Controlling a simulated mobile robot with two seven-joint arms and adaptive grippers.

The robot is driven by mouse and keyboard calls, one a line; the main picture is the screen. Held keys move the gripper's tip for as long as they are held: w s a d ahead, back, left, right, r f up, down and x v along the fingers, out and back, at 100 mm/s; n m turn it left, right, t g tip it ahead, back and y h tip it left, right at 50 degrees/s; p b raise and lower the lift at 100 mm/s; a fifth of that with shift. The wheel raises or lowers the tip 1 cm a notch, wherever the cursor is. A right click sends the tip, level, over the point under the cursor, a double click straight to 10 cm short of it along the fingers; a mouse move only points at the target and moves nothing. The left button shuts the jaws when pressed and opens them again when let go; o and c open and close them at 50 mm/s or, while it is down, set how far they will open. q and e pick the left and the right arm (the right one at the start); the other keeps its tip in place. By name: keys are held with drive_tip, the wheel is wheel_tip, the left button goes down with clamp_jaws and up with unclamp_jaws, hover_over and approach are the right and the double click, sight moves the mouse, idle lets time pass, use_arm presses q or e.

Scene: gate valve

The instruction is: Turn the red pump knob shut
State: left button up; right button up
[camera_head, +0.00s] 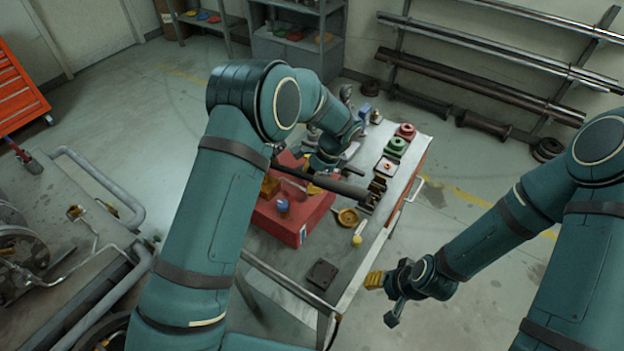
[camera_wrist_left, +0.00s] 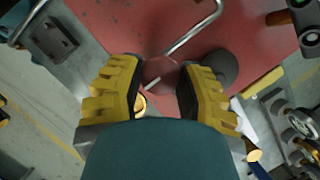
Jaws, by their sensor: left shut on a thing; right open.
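The red pump block (camera_head: 318,208) sits on the grey workbench, and its red surface fills the top of the left wrist view (camera_wrist_left: 125,25). My left gripper (camera_wrist_left: 160,85) points at this surface, with its yellow fingers on either side of a round, dull red knob (camera_wrist_left: 160,70). The fingers are shut on the knob, which bears a pale mark. In the head view my left arm and hand hide the knob. My right gripper (camera_head: 384,299) is open and empty, out in front of the bench's right side, apart from everything.
A dark bar (camera_head: 340,187) lies across the block's far side. A bent metal rod (camera_wrist_left: 195,30) runs close to the left fingers. Red (camera_head: 406,131) and green (camera_head: 397,146) handwheels stand at the bench's back right. A dark plate (camera_head: 322,273) lies near the front.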

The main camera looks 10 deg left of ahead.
idle(0.4)
use_arm(q)
drive_tip(key=o, duration=1.2)
drive_tip(key=v, duration=1.2)
